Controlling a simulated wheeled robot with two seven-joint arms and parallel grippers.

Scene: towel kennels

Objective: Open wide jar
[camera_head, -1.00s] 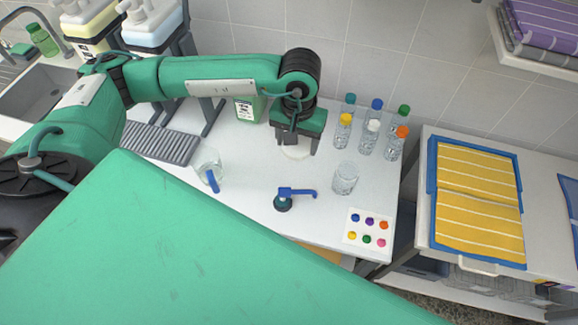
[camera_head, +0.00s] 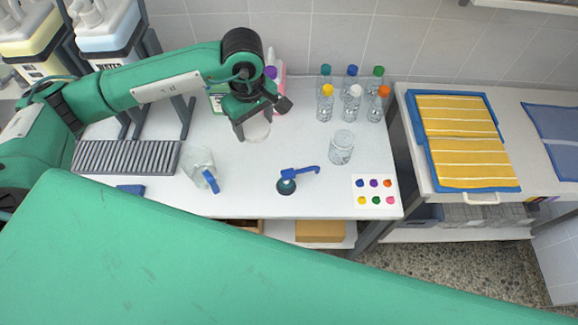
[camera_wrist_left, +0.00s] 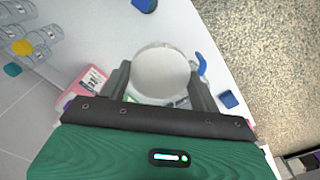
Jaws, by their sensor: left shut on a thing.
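The wide jar's pale round lid (camera_head: 257,128) shows at the back middle of the white table, under my left gripper (camera_head: 255,118). In the left wrist view it is a whitish disc (camera_wrist_left: 162,72) between the two fingers. My left gripper (camera_wrist_left: 160,85) is shut on it, one finger at each side. The jar's body is mostly hidden beneath the disc and gripper, so I cannot tell whether lid and jar are apart. My right gripper is in neither current view.
A glass jug (camera_head: 198,167) with a blue handle stands to the left front. A clear glass (camera_head: 341,148) and several capped bottles (camera_head: 352,100) stand to the right. A pink bottle (camera_head: 279,85) is close behind the gripper. A blue-handled item (camera_head: 287,184) is in front.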

